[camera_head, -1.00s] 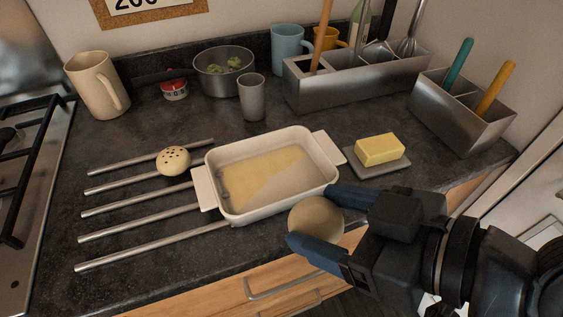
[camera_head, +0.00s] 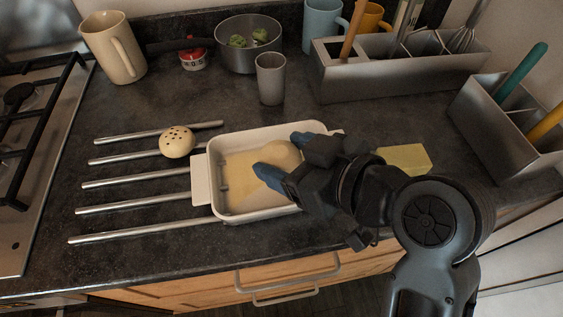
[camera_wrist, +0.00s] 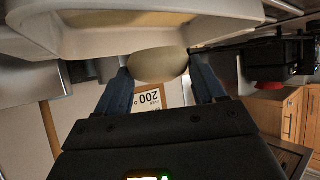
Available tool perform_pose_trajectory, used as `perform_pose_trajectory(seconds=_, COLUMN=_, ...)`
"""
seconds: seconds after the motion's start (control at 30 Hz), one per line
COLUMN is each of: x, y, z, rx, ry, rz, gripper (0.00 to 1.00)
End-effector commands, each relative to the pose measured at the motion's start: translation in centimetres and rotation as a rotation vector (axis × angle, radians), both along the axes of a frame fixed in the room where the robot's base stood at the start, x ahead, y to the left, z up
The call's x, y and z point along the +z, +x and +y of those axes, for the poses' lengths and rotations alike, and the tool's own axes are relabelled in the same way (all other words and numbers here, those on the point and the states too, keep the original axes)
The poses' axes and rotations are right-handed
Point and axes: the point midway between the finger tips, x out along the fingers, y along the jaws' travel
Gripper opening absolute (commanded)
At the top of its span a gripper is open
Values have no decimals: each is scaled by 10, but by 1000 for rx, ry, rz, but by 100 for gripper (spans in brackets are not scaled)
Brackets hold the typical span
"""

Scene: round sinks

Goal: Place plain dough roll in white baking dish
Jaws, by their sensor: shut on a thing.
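The plain dough roll (camera_head: 284,154) is pale and smooth. My gripper (camera_head: 281,169) is shut on it, with a blue finger at its near side in the head view. In the wrist view the roll (camera_wrist: 158,65) sits between both blue fingertips. The white baking dish (camera_head: 222,207) is rectangular with end handles and has a yellowish bottom. In the head view the roll appears over the dish's right part; the exact height above its bottom cannot be told. My gripper and arm hide the dish's right end.
A seeded roll (camera_head: 177,142) lies on the metal bars (camera_head: 130,206) left of the dish. A butter block (camera_head: 406,158) is partly behind my arm. A grey cup (camera_head: 270,79), a pot (camera_head: 236,57) and a steel utensil holder (camera_head: 350,84) stand behind. Dark counter between is clear.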

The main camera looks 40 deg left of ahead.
Motion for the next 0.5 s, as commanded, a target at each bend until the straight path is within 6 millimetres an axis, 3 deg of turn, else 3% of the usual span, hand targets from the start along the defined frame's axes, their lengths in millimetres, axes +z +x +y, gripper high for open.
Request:
perform_pose_trajectory(seconds=0.13, x=-7, y=2, z=14, rx=2, ry=0, rz=0, gripper=38)
perform_pose_trajectory(seconds=0.5, x=-47, y=3, z=15, rx=-2, ry=0, rz=1, gripper=38)
